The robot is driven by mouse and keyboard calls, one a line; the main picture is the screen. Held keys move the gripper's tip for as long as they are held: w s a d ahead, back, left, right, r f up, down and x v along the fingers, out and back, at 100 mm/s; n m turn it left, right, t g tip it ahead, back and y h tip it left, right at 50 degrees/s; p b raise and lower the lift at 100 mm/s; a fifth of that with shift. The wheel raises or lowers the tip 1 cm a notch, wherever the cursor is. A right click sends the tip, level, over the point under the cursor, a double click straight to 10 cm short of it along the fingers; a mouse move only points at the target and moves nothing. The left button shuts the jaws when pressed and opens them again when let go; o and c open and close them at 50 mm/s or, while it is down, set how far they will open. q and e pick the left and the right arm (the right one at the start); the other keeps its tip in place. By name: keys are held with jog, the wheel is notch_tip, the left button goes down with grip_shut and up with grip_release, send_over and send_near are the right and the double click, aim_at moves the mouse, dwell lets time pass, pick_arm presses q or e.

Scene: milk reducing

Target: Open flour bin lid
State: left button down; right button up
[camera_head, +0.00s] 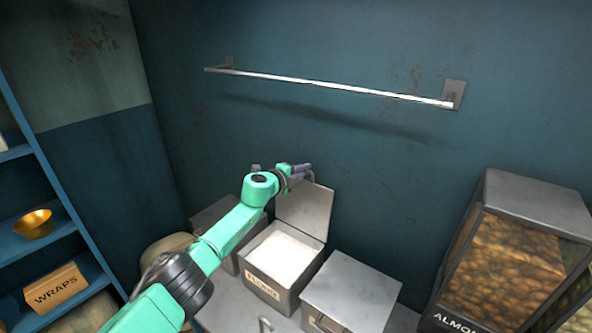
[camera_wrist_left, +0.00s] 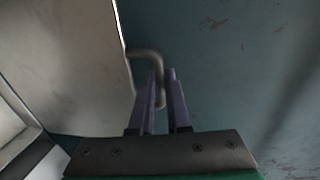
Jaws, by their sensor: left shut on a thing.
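The flour bin (camera_head: 268,286) stands on the counter, a metal box with a label on its front, partly covered by my left arm. White flour (camera_head: 283,254) shows inside it. Its lid (camera_head: 306,213) stands raised, upright at the back of the bin; it also fills the left of the left wrist view (camera_wrist_left: 70,65). My left gripper (camera_head: 306,172) is at the lid's top edge, shut on the bent lid handle (camera_wrist_left: 150,62), which passes between the purple fingers (camera_wrist_left: 161,95). My right gripper is not in view.
A closed metal bin (camera_head: 350,291) stands right of the flour bin, and another (camera_head: 215,215) stands left, partly behind my arm. A tall almond container (camera_head: 515,255) is at the right. A wall rail (camera_head: 330,85) runs above. Blue shelves (camera_head: 50,225) stand left.

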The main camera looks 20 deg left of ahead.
pick_arm(q)
jog(key=c, duration=0.9)
grip_release()
jog(key=p+v, duration=0.4)
jog(key=v, duration=1)
jog(key=shift+s+a+p, duration=0.15)
jog(key=shift+s+p, duration=0.05)
jog(key=shift+p, duration=0.2)
